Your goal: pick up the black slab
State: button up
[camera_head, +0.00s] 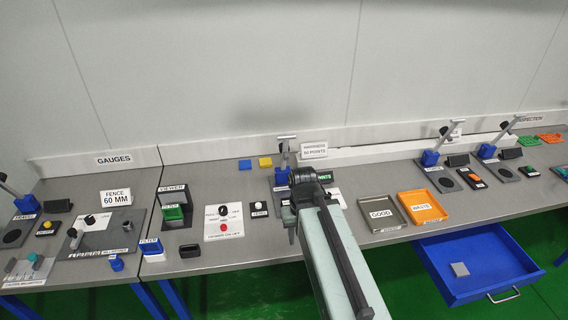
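Several black blocks are in view, and I cannot tell for sure which is the black slab. A small flat black piece (189,251) lies on the grey bench near its front edge, below the green-topped viewer. Darker blocks (457,160) also stand at the right stations. My gripper (303,182) is at the far end of my arm, over the middle of the bench, well to the right of the flat black piece.
The grey GOOD tray (376,229) and orange WASTE tray (443,213) lie right of my arm. A blue drawer (450,287) hangs open below them with a grey block (460,269) inside. A white dial panel (224,239) lies between the flat black piece and my arm.

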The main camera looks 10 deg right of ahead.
aim_at(285, 201)
jog(key=u, duration=0.9)
jog(key=i, duration=0.5)
jog(key=u, duration=0.8)
jog(key=i, duration=0.5)
